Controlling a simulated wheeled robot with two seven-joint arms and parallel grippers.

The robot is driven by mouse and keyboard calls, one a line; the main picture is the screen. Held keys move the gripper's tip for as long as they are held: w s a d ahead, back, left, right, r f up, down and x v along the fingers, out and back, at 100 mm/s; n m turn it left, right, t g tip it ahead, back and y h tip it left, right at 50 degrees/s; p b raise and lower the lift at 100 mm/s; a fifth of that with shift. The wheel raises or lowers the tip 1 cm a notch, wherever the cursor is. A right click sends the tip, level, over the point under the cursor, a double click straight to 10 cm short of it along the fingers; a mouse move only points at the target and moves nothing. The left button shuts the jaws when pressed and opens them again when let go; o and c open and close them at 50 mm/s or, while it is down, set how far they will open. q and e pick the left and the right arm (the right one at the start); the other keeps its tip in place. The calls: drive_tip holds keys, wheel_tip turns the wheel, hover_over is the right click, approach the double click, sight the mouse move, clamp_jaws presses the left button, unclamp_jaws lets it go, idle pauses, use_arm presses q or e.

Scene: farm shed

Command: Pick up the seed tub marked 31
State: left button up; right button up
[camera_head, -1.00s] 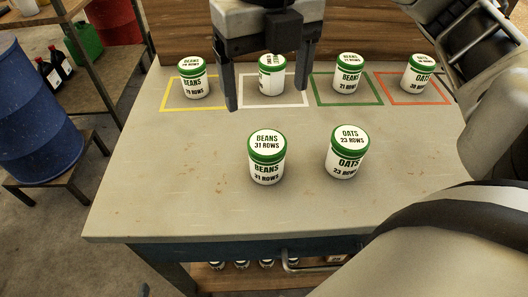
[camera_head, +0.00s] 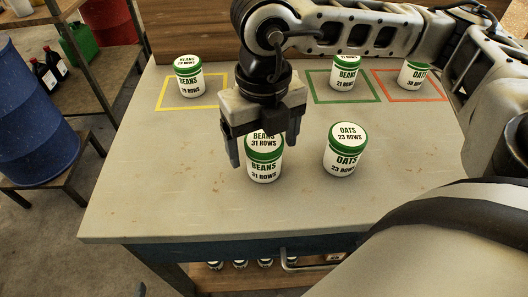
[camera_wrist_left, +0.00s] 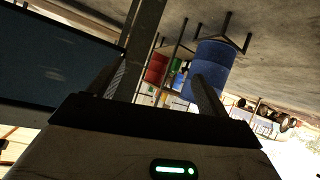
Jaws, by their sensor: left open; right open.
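The seed tub marked 31 (camera_head: 264,166) is white with a green-rimmed lid and reads "BEANS 31 ROWS". It stands upright near the middle of the bench. My right gripper (camera_head: 262,150) is open above it and points down, with one finger on the left side of the tub's lid and the other at the right behind it. The gripper hides part of the lid; whether it touches the tub I cannot tell. My left gripper (camera_wrist_left: 160,95) shows only in its own wrist view, open with nothing between its fingers, away from the tub.
The oats 23 tub (camera_head: 342,158) stands close right of the tub. Behind are a beans tub (camera_head: 188,78) in a yellow square, a beans tub (camera_head: 344,75) in a green square and an oats tub (camera_head: 413,76) in an orange square. The bench front (camera_head: 200,205) is clear.

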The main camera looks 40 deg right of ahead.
drive_tip(key=c, duration=1.1)
drive_tip(key=shift+c, duration=0.2)
drive_tip(key=shift+r, duration=0.2)
